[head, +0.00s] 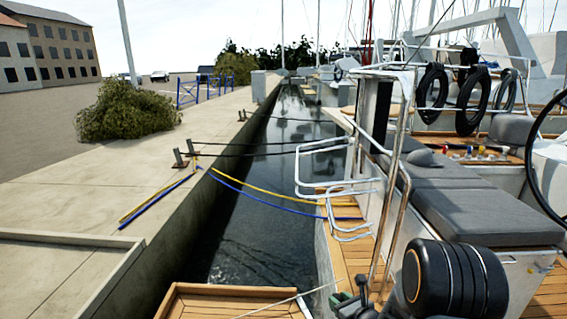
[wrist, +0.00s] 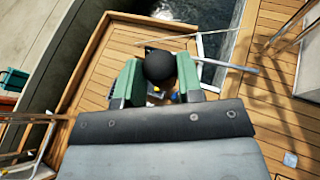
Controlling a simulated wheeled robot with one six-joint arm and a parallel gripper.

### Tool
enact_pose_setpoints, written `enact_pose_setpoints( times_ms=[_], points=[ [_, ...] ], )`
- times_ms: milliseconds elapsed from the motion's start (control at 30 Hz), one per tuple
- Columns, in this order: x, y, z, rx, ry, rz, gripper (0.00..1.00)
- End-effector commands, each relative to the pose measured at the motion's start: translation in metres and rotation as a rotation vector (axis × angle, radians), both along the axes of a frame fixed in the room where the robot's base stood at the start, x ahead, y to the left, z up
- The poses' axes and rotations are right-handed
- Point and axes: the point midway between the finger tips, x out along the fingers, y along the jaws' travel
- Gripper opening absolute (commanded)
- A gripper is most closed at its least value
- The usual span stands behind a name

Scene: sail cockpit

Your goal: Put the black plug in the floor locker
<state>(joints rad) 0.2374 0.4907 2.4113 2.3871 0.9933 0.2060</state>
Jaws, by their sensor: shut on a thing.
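The black plug (wrist: 160,64) is a dark rounded piece in the wrist view. My gripper (wrist: 158,77) has two green fingers, shut on the plug from both sides. It holds the plug above a planked wooden surface with a raised rim (wrist: 88,58). I cannot tell how high it is. Small white, blue and yellow bits show just below the plug, mostly hidden by my gripper. In the head view only a little green of my gripper shows at the bottom edge. I cannot make out the floor locker for certain in either view.
In the head view, grey cushioned seats (head: 450,190), steel rails (head: 325,165) and a steering wheel (head: 545,150) stand to the right. Water (head: 262,240) lies between boat and concrete quay (head: 75,195). A small pale square fitting (wrist: 290,159) is set in the deck.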

Motion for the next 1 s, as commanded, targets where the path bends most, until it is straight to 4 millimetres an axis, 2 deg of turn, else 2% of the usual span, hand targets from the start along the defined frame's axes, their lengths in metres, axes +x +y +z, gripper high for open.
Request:
enact_pose_setpoints(
  times_ms=[33, 200, 500, 700, 800, 1000],
  points=[
    [-0.001, 0.0, 0.025, 0.001, 0.002, 0.007, 0.11],
    [-0.004, 0.0, 0.055, 0.005, 0.001, 0.032, 0.11],
    [-0.008, 0.0, 0.08, 0.008, 0.001, 0.057, 0.11],
    [-0.009, -0.009, 0.074, 0.008, 0.001, -0.017, 0.11],
    [-0.002, -0.016, 0.096, 0.007, -0.009, -0.092, 0.11],
    [0.007, -0.014, 0.139, 0.007, -0.01, -0.155, 0.11]
  ],
)
